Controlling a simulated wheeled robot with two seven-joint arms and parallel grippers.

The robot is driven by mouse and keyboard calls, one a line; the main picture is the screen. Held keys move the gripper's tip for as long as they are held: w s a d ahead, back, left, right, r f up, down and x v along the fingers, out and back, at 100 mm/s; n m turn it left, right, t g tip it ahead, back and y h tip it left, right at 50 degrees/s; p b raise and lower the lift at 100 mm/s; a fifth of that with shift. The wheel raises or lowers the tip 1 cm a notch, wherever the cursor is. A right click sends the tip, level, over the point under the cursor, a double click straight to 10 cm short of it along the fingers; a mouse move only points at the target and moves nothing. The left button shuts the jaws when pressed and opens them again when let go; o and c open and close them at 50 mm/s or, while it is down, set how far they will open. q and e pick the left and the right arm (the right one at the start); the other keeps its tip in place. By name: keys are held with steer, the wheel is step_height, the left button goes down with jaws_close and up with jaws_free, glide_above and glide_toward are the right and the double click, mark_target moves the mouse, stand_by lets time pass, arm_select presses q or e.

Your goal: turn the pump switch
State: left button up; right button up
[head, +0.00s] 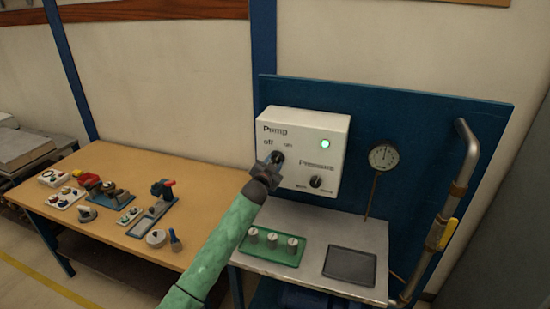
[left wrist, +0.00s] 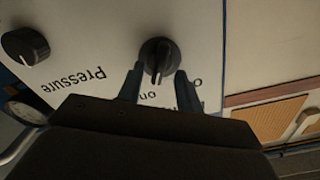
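The pump switch (left wrist: 157,58) is a round black knob on the white control box (head: 306,145), below the "off" and "on" labels. In the left wrist view its pale pointer points down, near the upside-down "on" label. In the head view the switch (head: 278,157) is partly hidden by my gripper. My left gripper (head: 270,165) is at the box front. In the left wrist view its two fingers (left wrist: 158,84) are open, one to each side of the knob, with gaps visible. A green lamp (head: 325,144) is lit on the box. My right gripper is not in view.
A pressure knob (head: 316,182) sits lower right on the box, and a gauge (head: 383,156) stands right of it. Below are a green block with three knobs (head: 272,246) and a dark pad (head: 350,266). A pipe (head: 463,175) runs at right. A wooden table (head: 105,160) with several parts stands left.

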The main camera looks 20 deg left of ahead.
arm_select(q)
steer(key=shift+w+p, duration=0.3)
steer(key=shift+w, duration=0.75)
jaws_close()
